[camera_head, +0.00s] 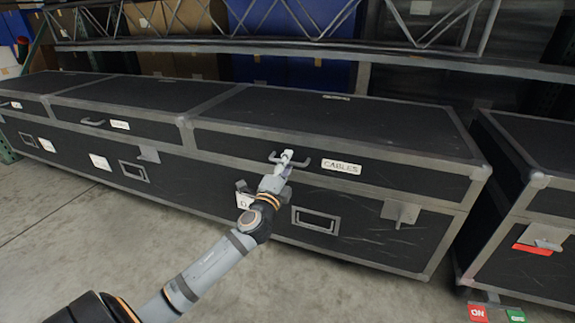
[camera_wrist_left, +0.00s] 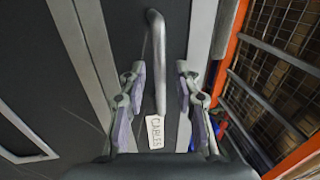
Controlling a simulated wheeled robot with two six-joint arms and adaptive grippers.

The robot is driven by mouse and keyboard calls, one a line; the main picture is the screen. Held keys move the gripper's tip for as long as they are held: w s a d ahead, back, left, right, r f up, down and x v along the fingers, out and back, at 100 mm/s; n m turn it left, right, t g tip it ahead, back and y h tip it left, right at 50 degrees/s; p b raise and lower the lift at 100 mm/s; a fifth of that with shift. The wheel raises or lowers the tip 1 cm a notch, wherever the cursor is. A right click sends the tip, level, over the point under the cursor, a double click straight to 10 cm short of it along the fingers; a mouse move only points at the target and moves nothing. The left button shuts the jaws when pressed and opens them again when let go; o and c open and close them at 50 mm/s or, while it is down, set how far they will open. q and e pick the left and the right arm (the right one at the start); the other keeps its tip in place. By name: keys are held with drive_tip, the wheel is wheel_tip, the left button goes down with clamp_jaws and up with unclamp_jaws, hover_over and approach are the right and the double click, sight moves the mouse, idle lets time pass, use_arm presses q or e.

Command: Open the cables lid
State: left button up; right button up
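The cables lid (camera_head: 335,115) is the black, grey-edged top of the rightmost case in the long row; it is shut. Its front bears a white CABLES label (camera_head: 341,166) and a grey bar handle (camera_head: 273,157). My left gripper (camera_head: 288,158) is at this handle, left of the label. In the left wrist view the handle (camera_wrist_left: 157,60) runs between the two separated fingers, with a gap on each side. The label (camera_wrist_left: 155,131) also shows there. A metal latch (camera_head: 401,213) is on the case front at the right. My right gripper is not in view.
Two similar lidded cases (camera_head: 135,92) adjoin on the left. Another black case (camera_head: 535,165) stands at the right, across a narrow gap, with a red tag on its latch. A metal truss (camera_head: 300,45) runs behind and above the cases. The concrete floor in front is clear.

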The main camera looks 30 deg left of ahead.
use_arm(q)
drive_tip(key=shift+w+r, duration=0.1)
drive_tip(key=shift+w, duration=0.2)
drive_tip(key=shift+c, duration=0.2)
clamp_jaws()
